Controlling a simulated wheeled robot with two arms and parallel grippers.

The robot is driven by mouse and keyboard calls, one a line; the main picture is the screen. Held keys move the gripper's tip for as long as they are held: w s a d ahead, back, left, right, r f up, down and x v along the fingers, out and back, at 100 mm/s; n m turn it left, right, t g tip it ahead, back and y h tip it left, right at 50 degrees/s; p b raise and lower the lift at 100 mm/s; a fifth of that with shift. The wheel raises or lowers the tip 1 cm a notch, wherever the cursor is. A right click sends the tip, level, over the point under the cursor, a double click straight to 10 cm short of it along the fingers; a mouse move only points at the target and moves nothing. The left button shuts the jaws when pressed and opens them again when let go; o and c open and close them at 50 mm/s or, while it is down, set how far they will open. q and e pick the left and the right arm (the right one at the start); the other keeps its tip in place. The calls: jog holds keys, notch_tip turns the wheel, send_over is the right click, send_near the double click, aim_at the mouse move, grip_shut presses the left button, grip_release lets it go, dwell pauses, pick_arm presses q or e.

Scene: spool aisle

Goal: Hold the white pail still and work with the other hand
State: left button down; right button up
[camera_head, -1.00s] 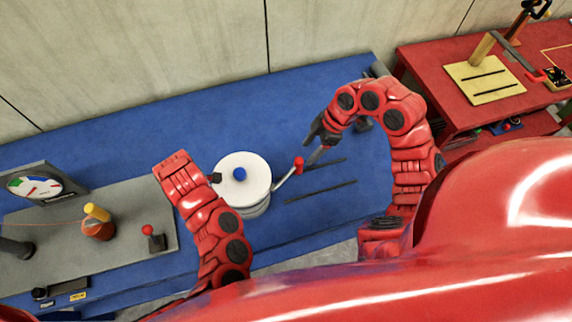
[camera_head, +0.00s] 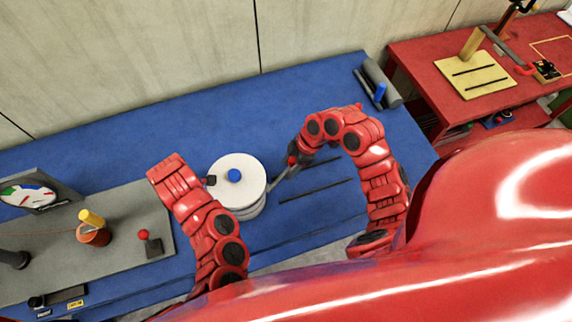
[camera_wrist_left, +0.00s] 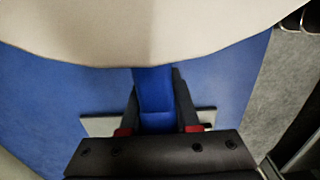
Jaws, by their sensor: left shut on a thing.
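The white pail (camera_head: 238,168) stands upright on the blue bench, with a blue knob (camera_head: 234,175) on top. A grey crank arm (camera_head: 280,178) with a red grip (camera_head: 292,160) reaches out from its right side. My left gripper (camera_head: 209,181) is at the pail's left side. In the left wrist view its fingers (camera_wrist_left: 153,112) are shut on a blue handle (camera_wrist_left: 152,90) just below the pail's pale wall (camera_wrist_left: 150,30). My right gripper (camera_head: 294,161) is at the red grip; its fingers are partly hidden, so its hold is unclear.
On the blue bench (camera_head: 180,120), a grey board at left carries a dial gauge (camera_head: 30,193), an orange spool (camera_head: 94,235) and a red-knobbed lever (camera_head: 145,237). A grey roller (camera_head: 382,82) lies at the back right. A red table (camera_head: 430,70) stands beyond. The bench behind the pail is clear.

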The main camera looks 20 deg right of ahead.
grip_shut()
jog(key=shift+w+a+r, duration=0.1)
dwell(1.1)
